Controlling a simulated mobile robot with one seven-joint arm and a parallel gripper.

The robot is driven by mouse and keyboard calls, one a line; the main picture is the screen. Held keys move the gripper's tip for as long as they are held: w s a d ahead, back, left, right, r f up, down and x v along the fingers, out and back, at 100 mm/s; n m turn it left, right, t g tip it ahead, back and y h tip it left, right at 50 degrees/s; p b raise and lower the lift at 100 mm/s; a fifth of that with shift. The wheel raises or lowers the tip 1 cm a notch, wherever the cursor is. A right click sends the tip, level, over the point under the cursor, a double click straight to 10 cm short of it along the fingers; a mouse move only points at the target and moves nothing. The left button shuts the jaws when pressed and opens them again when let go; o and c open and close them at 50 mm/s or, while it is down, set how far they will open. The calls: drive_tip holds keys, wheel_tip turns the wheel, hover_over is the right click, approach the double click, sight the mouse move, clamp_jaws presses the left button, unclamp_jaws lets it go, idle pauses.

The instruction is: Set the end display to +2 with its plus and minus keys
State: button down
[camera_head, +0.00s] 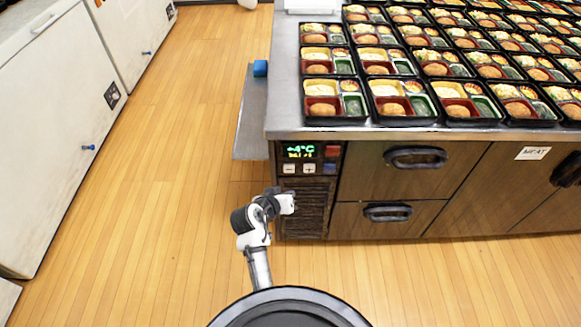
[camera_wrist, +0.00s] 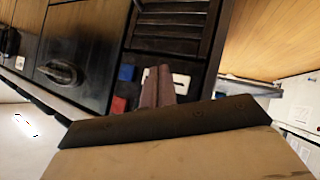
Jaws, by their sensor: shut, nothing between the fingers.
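The end display (camera_head: 301,151) is a small dark screen on the counter's end panel. Its green line appears to read +4°C, with a smaller yellow line below that I cannot read. The minus key (camera_head: 289,169) and plus key (camera_head: 309,169) are pale squares under it. In the wrist view the minus key (camera_wrist: 181,84) lies right of my fingers, and the plus key (camera_wrist: 146,75) is partly hidden behind them. My gripper (camera_head: 291,204) is shut and empty, in front of the panel. Its fingertips (camera_wrist: 158,70) point at the keys; contact cannot be told.
A red button (camera_head: 332,152) and a blue button (camera_head: 330,168) sit right of the display and keys. A slatted vent (camera_head: 308,208) is below. Drawers with black handles (camera_head: 415,158) lie to the right. A grey side shelf (camera_head: 250,125) juts out left. The floor left is clear.

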sight(289, 168)
drive_tip(key=s+n, duration=0.1)
drive_tip(key=n, duration=0.7)
drive_tip(key=s+n, duration=0.1)
drive_tip(key=n, duration=0.4)
drive_tip(key=shift+s+a+h+p, duration=0.2)
drive_tip(key=shift+s+h+p, duration=0.1)
drive_tip(key=shift+p, duration=0.1)
drive_tip(key=w+b, duration=0.2)
drive_tip(key=w, duration=0.6)
drive_tip(key=shift+w, duration=0.4)
idle(1.2)
drive_tip(key=shift+w, duration=0.4)
